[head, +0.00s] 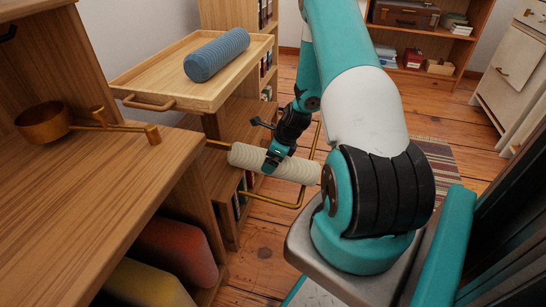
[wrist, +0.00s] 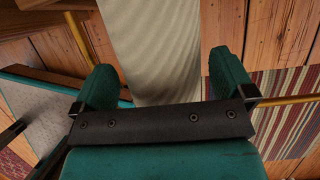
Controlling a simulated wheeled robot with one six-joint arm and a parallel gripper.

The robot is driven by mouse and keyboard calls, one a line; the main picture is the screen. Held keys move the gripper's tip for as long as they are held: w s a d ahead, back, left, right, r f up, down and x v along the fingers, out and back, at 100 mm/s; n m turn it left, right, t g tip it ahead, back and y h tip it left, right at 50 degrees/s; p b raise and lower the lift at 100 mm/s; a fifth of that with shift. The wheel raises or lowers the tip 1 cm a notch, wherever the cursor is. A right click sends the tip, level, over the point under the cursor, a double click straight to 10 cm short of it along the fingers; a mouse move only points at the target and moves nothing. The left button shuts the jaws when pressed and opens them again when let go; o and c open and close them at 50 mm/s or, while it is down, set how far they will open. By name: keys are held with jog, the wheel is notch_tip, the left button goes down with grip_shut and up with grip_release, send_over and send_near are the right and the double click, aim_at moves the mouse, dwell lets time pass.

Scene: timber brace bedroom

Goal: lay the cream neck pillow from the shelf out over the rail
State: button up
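The cream neck pillow (head: 247,157) is a ribbed roll lying across the brass rail (head: 270,200), beside the low shelf unit. The pillow runs lengthwise through the wrist view (wrist: 160,45), with parts of the rail (wrist: 285,100) on either side. My gripper (head: 275,162) is over the middle of the pillow, pointing down. In the wrist view my gripper (wrist: 162,80) has its two teal fingers wide apart, one on each side of the pillow, with narrow gaps showing. The pillow's underside and its contact with the rail are hidden.
A blue ribbed roll (head: 217,54) lies on a wooden tray (head: 150,82) above the shelf. A brass pan (head: 45,122) sits on the wooden desk (head: 90,185) at left. Red (head: 175,245) and yellow (head: 145,285) cushions are below it. Wooden floor is open beyond my arm.

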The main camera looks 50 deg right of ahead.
jog(key=p+v, duration=0.7)
jog(key=v, duration=1)
jog(key=shift+r, duration=0.2)
jog(key=w+a+r+n+g+h, duration=0.1)
jog(key=w+a+r+n, duration=0.1)
jog(key=a+r+n, duration=0.6)
jog(key=w+a+r+n+g, duration=0.1)
jog(key=a+r+n, duration=0.3)
jog(key=a+n, duration=0.8)
jog(key=s+a+r+n+g+y, duration=0.1)
jog(key=s+a+r+n+y, duration=0.1)
jog(key=s+a+r+n, duration=0.6)
jog(key=s+a+r+n+g+y, duration=0.1)
jog(key=s+a+r+n, duration=0.3)
jog(key=a+n, duration=0.7)
notch_tip(320, 180, up, 32)
jog(key=s+a+p, duration=0.1)
jog(key=s+p, duration=0.1)
jog(key=p, duration=3)
jog(key=shift+m, duration=0.3)
